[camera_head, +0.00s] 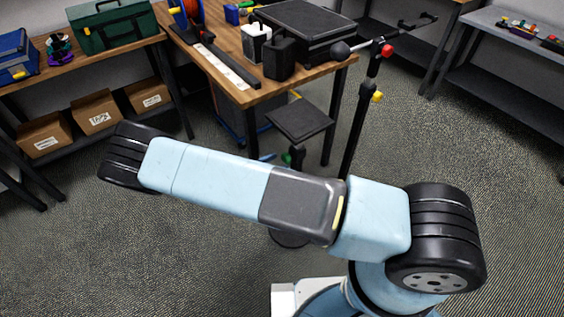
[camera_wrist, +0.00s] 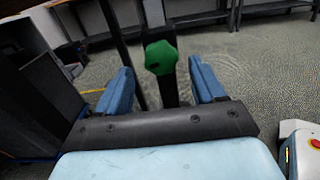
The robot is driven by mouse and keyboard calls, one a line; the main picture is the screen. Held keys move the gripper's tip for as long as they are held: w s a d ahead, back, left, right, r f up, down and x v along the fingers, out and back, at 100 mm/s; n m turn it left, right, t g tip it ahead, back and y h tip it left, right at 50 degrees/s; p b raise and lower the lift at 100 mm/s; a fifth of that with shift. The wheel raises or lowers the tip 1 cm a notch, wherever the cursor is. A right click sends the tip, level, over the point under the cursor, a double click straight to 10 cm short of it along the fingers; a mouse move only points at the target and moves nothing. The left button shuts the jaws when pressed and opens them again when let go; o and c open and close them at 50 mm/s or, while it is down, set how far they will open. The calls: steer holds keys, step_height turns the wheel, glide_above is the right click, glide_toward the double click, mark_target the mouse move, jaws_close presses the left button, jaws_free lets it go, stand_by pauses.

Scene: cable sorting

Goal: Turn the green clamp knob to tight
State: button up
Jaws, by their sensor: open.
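The green clamp knob (camera_wrist: 160,57) is lobed and sits on a dark upright post in the wrist view. My gripper (camera_wrist: 160,76) is open, with one blue finger on each side of the knob. Gaps show between the knob and both fingers, and I cannot tell how far beyond the fingertips it lies. In the head view my arm crosses the middle and my gripper is hidden. A small green part shows there below a black square platform (camera_head: 300,121); I cannot tell whether it is the same knob.
A black stand (camera_head: 361,120) with red and yellow knobs rises right of the platform. A wooden table (camera_head: 240,92) holding boxes and tools is behind it. A shelf with cardboard boxes (camera_head: 97,112) stands at left. Carpeted floor is free at right.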

steer(key=shift+x, duration=1.15)
steer(key=shift+c, duration=0.2)
